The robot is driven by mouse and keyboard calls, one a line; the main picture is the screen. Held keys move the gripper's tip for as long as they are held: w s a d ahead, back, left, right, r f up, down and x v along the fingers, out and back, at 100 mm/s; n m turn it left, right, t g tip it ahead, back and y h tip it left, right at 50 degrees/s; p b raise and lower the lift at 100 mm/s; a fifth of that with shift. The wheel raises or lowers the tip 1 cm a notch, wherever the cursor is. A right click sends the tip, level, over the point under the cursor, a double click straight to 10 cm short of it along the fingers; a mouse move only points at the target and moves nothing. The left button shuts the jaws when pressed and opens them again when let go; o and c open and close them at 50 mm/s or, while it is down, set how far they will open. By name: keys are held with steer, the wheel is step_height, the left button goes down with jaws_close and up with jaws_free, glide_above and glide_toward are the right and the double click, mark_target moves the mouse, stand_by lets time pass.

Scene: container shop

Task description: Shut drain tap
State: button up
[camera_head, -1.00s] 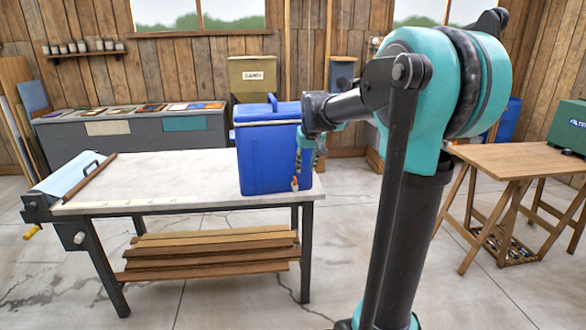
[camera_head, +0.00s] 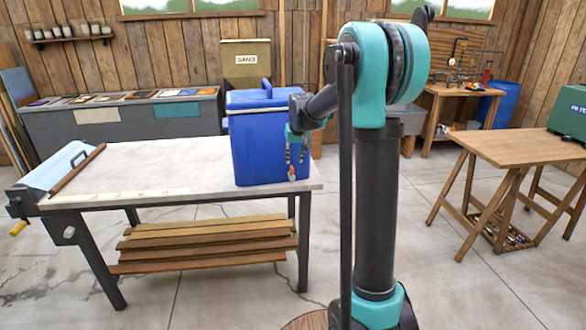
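A blue cooler box (camera_head: 258,150) with a lid and carry handle stands at the right end of the long workbench (camera_head: 180,165). Its small drain tap (camera_head: 292,174), orange with a pale part, sits low on the front near the right corner. My gripper (camera_head: 296,161) points down in front of the cooler's right side, with its fingertips just above the tap. Two dark fingers show with a gap between them, and nothing is seen held. Whether a finger touches the tap is too small to tell. The tap handle's exact angle is also unclear.
Planks (camera_head: 205,243) lie on the bench's lower shelf. A wooden trestle table (camera_head: 520,155) with a green case (camera_head: 570,118) stands at right.

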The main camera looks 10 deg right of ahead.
mark_target(293, 169)
steer(key=x, duration=0.6)
steer(key=shift+f, duration=0.25)
jaws_close()
